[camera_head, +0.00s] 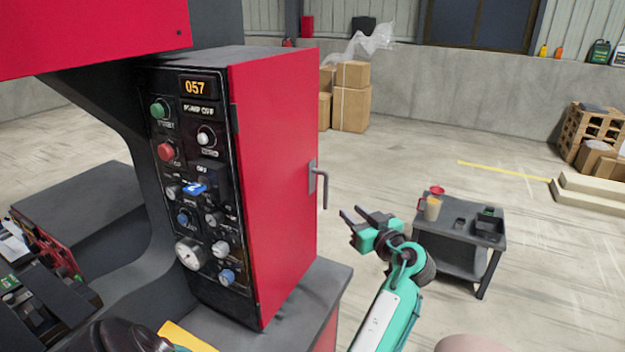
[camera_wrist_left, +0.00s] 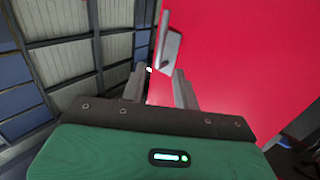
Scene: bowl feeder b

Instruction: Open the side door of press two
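The side door (camera_head: 272,185) of the press's control box is a flat red panel and looks shut, flush with the box. Its grey lever handle (camera_head: 322,184) sits near the door's right edge and points down. My left gripper (camera_head: 352,213) is open and empty, a little right of and below the handle, apart from it in the head view. In the left wrist view, the handle (camera_wrist_left: 169,48) shows just beyond the two spread fingers (camera_wrist_left: 161,84), with the red door (camera_wrist_left: 240,60) to the right. My right gripper is not in view.
The control panel (camera_head: 190,180) with buttons, knobs and a gauge faces left of the door. A small dark table (camera_head: 450,258) with a cup and boxes stands to the right. Cartons (camera_head: 351,108) stand at the back wall.

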